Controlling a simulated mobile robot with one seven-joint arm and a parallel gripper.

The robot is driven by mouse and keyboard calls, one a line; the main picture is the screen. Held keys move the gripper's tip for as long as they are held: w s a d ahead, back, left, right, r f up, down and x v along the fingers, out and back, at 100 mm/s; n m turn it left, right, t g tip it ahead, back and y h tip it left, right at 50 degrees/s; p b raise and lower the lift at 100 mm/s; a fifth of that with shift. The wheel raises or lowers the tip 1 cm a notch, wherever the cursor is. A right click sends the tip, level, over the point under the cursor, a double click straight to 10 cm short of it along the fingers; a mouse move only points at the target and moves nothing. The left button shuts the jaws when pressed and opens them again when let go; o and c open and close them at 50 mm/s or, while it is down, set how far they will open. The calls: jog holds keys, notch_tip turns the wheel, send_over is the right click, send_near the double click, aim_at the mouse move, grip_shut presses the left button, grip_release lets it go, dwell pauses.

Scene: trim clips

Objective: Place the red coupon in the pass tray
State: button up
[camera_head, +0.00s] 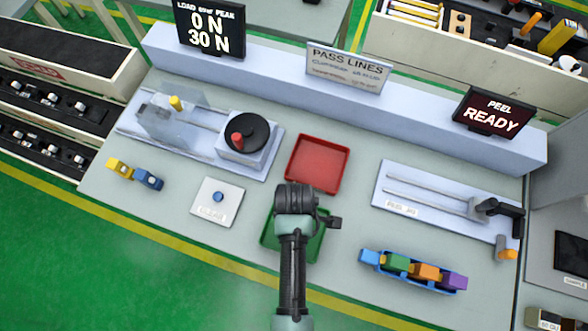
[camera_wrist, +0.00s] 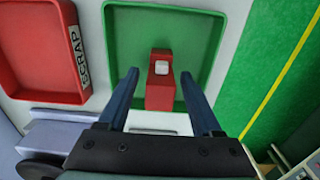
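The red coupon (camera_wrist: 160,92), a small block with a white patch on top, shows in the wrist view over the lower part of the green tray (camera_wrist: 205,38). Whether it lies fully flat on the tray floor is not clear. My gripper (camera_wrist: 160,73) is open, with a finger on each side of the coupon and a visible gap on both sides. In the head view my arm and gripper cover most of the green tray (camera_head: 317,245), and the coupon is hidden there. No label shows on the green tray.
A red tray (camera_head: 318,163), labelled SCRAP in the wrist view (camera_wrist: 40,50), stands behind the green one. A rack of coloured blocks (camera_head: 413,269) lies to the right. A slide fixture (camera_head: 440,205) is at right, and a white button plate (camera_head: 218,203) at left.

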notch_tip(320, 180, up, 12)
jog(key=shift+f+b, duration=0.2)
jog(key=shift+b, duration=0.1)
jog(key=w+r+m+t, duration=0.4)
jog(key=w+r+t, duration=0.4)
jog(key=w+r, duration=0.8)
jog(key=w+r+m+t, duration=0.2)
jog(key=w+r+t, duration=0.1)
jog(key=r, duration=0.5)
jog(key=w+r+m+t, duration=0.1)
jog(key=w+r+t, duration=0.2)
jog(key=r, duration=0.6)
notch_tip(320, 180, up, 16)
jog(key=s+m+t, duration=0.2)
jog(key=m+t, duration=0.1)
jog(key=t, duration=0.3)
jog(key=s+r+m+t, duration=0.2)
jog(key=s+r, duration=0.3)
jog(key=r, duration=0.4)
jog(key=s+r+m+t, duration=0.2)
jog(key=s+r+t, duration=0.3)
jog(key=r, duration=0.3)
jog(key=shift+s+d+r+m, duration=0.3)
jog(key=shift+r, duration=0.1)
